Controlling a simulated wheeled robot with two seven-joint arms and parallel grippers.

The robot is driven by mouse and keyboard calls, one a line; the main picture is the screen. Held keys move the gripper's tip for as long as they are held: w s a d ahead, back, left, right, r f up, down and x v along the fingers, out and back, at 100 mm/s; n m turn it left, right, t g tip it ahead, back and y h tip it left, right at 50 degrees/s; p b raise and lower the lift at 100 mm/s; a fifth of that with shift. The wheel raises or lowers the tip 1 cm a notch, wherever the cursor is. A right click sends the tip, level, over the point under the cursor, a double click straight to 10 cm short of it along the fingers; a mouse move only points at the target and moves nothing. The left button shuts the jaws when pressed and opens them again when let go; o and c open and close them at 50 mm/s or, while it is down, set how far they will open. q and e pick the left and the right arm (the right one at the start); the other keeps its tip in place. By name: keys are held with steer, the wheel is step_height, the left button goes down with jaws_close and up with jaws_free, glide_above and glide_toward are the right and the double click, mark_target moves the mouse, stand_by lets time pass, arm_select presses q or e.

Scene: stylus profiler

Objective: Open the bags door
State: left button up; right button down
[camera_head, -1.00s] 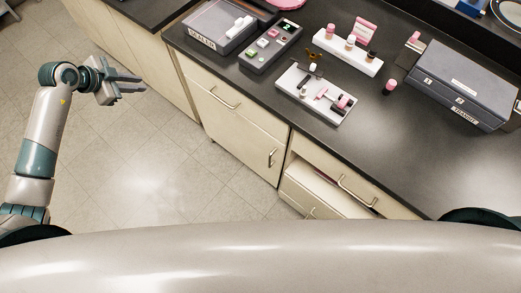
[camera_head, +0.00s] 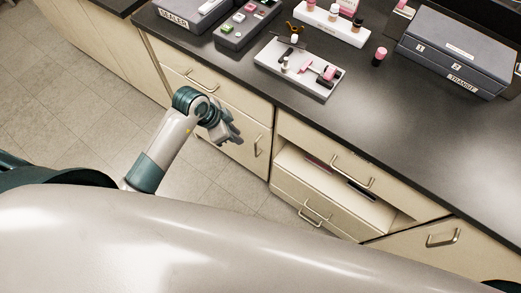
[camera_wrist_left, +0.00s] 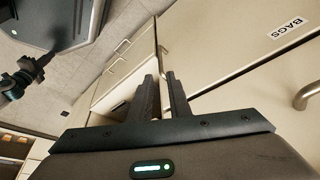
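The bags door is a cream cabinet door (camera_head: 232,138) below the counter in the head view, partly hidden by my left arm. Its upright metal handle (camera_head: 257,145) is near its right edge. My left gripper (camera_head: 236,132) is in front of the door, left of the handle. The door looks shut. My right gripper is out of view.
A drawer handle (camera_head: 203,80) is above the door. The dark counter (camera_head: 400,145) holds a white tray (camera_head: 300,72) and a grey case (camera_head: 455,55). Tiled floor (camera_head: 60,100) is clear.

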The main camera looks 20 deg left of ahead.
mark_target(256, 150)
arm_select(q)
steer(key=x, duration=1.6)
steer(key=shift+w, duration=0.1)
steer(key=shift+w+d+f, duration=0.1)
steer(key=shift+d+f, duration=0.1)
steer(key=shift+f, duration=0.4)
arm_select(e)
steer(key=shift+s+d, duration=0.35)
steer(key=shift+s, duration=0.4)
arm_select(q)
jaws_close()
